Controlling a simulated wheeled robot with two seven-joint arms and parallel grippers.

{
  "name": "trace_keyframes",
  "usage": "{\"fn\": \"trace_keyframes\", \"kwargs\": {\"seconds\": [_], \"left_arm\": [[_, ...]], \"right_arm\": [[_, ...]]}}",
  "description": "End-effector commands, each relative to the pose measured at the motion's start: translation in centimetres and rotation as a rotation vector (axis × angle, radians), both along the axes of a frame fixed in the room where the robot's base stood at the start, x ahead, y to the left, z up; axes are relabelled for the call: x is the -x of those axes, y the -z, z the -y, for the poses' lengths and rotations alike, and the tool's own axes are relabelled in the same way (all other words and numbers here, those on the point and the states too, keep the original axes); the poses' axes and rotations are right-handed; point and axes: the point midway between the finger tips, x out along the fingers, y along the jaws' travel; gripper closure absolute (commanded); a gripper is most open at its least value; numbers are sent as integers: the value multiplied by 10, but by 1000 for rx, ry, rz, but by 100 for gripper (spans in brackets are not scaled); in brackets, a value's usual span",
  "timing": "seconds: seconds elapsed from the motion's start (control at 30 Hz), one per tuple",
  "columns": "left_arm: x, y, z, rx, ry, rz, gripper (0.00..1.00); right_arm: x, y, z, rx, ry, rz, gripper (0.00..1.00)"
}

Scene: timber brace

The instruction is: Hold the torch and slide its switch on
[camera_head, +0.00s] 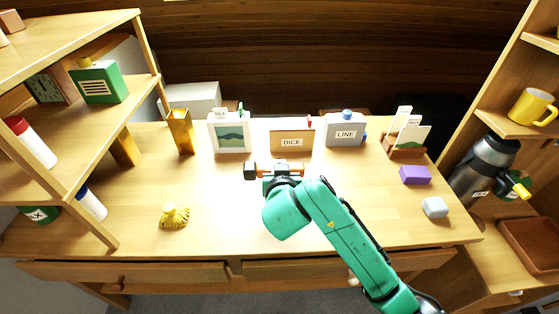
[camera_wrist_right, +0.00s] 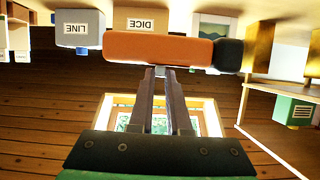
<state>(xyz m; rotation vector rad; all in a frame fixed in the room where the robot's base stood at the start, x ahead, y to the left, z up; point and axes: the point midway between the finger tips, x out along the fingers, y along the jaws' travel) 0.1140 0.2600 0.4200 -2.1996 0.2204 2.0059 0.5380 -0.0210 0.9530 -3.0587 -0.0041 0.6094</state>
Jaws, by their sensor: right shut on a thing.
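The torch has an orange body and a black head (camera_head: 250,171), and it lies level across the middle of the desk area in the head view. In the right wrist view its orange body (camera_wrist_right: 150,47) spans the top centre, with the black head (camera_wrist_right: 228,55) on the right. In the head view the right gripper (camera_head: 282,178) is partly hidden behind my green arm. I cannot make out the torch's switch. My left gripper is in neither view.
Behind the torch stand a picture frame (camera_head: 230,138), a DICE box (camera_head: 292,141) and a LINE box (camera_head: 345,132). A yellow ribbed object (camera_head: 174,217) is at front left. Shelves flank both sides.

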Motion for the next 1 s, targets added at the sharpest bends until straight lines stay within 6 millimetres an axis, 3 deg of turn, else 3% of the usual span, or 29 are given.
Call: {"fn": "trace_keyframes", "kwargs": {"seconds": [1.0], "left_arm": [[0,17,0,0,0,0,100]], "right_arm": [[0,77,0,0,0,1,100]]}}
